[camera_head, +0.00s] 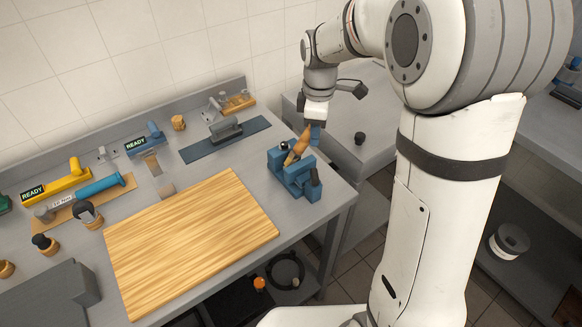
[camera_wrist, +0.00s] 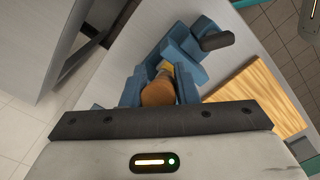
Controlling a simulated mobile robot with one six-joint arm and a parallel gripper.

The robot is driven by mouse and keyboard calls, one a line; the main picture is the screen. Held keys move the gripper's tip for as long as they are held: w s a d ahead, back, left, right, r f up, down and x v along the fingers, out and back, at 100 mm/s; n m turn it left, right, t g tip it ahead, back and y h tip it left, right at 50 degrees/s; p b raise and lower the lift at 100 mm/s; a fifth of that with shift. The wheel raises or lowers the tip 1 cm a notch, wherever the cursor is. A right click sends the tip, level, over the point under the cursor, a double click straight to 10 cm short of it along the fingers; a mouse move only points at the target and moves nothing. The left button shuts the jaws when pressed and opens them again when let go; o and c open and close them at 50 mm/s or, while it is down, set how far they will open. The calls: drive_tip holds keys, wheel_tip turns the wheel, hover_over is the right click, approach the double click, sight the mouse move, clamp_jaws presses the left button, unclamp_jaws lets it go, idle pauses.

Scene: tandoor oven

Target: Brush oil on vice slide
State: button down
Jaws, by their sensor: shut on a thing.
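The blue vice (camera_head: 297,183) stands at the right end of the workbench, with a dark handle on its right side. My gripper (camera_head: 309,134) is above it, shut on a brush with an orange-brown wooden handle (camera_head: 299,146). The brush is tilted, its lower end down at the top of the vice. In the wrist view, the handle (camera_wrist: 158,92) sits between my blue fingers (camera_wrist: 158,88). The vice (camera_wrist: 184,46) is just beyond it. The bristles and the vice slide are largely hidden, and I cannot tell whether they touch.
A wooden board (camera_head: 190,240) covers the bench's front middle. A blue mat (camera_head: 226,139) with a grey tool lies behind the vice. Yellow (camera_head: 55,184) and blue (camera_head: 145,141) READY tools stand at the left. A dark knob (camera_head: 360,138) is on the grey counter at right.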

drive_tip(key=shift+w+a+r, duration=0.1)
drive_tip(key=shift+w, duration=0.05)
drive_tip(key=shift+s+a+f, duration=0.1)
drive_tip(key=shift+s+a, duration=0.6)
drive_tip(key=shift+a, duration=0.3)
drive_tip(key=shift+s+a+f, duration=0.1)
drive_tip(key=shift+s+a, duration=0.6)
drive_tip(key=shift+a, duration=0.3)
drive_tip(key=shift+s, duration=0.1)
drive_tip(key=shift+f, duration=0.1)
drive_tip(key=shift+w+d, duration=0.35)
drive_tip(key=shift+d, duration=0.2)
drive_tip(key=shift+w+d, duration=0.3)
drive_tip(key=shift+d, duration=0.2)
drive_tip(key=shift+r, duration=0.25)
